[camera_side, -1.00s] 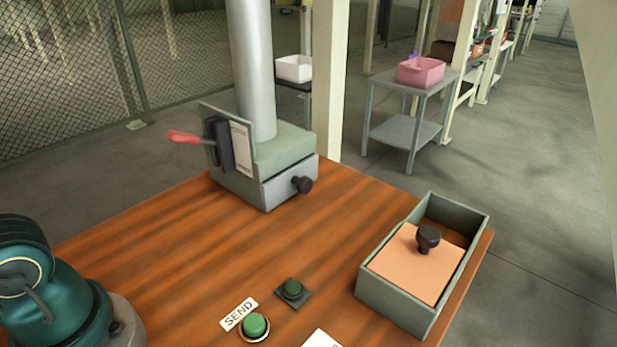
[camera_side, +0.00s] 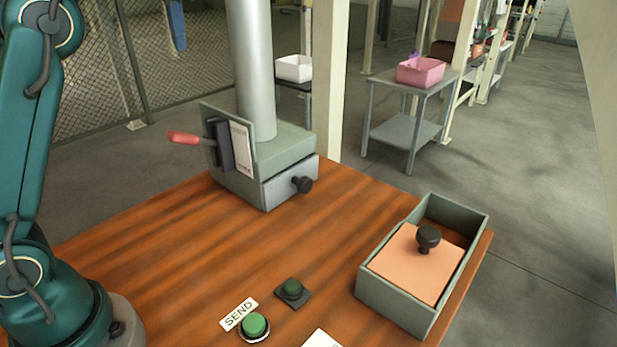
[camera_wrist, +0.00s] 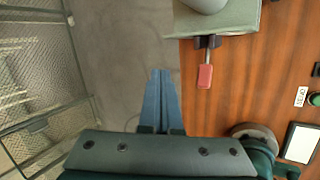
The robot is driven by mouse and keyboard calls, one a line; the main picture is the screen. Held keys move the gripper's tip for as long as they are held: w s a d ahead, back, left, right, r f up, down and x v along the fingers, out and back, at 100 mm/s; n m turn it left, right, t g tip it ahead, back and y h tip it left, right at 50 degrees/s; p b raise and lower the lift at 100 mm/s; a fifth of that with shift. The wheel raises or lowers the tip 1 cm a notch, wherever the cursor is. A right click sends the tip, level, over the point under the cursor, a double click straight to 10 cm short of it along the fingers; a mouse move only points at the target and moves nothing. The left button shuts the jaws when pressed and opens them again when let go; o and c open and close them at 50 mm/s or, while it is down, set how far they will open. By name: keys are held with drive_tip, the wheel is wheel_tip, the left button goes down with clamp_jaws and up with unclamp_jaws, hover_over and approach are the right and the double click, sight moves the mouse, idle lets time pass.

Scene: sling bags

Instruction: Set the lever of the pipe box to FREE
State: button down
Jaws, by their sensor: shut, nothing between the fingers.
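The pipe box (camera_side: 290,150) stands at the back of the wooden table, with a grey pipe (camera_side: 251,70) rising from it. Its lever, with a red handle (camera_side: 184,137), sticks out to the left from a dark plate on the box's left side. A white label (camera_side: 241,150) is beside that plate, too small to read. In the wrist view the red handle (camera_wrist: 205,76) points down from the box's edge. My gripper (camera_wrist: 162,74) is shut and empty, over the floor left of the table edge, to the left of the handle and apart from it. The side view does not show my gripper.
A drawer with a black knob (camera_side: 302,185) is on the box's front. A green button (camera_side: 255,325) by a SEND label, a smaller dark green button (camera_side: 292,289) and a grey tray (camera_side: 395,306) with a knobbed orange lid are on the table. The table's middle is clear.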

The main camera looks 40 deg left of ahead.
sight(190, 135)
drive_tip(key=shift+g+h, duration=0.5)
drive_tip(key=w+f, duration=0.2)
drive_tip(key=f, duration=0.1)
drive_tip(key=d+f, duration=0.1)
drive_tip(key=f, duration=0.1)
drive_tip(key=shift+w+d, duration=0.1)
drive_tip(key=shift+w, duration=0.3)
drive_tip(key=shift+s, duration=0.1)
drive_tip(key=shift+s+f, duration=0.7)
drive_tip(key=shift+f, duration=0.55)
drive_tip(key=shift+s+f, duration=0.7)
drive_tip(key=shift+f, duration=0.55)
drive_tip(key=shift+s+f, duration=0.7)
drive_tip(key=shift+f, duration=0.55)
drive_tip(key=shift+s+f, duration=0.1)
drive_tip(key=shift+s+f, duration=0.15)
drive_tip(key=shift+f, duration=0.1)
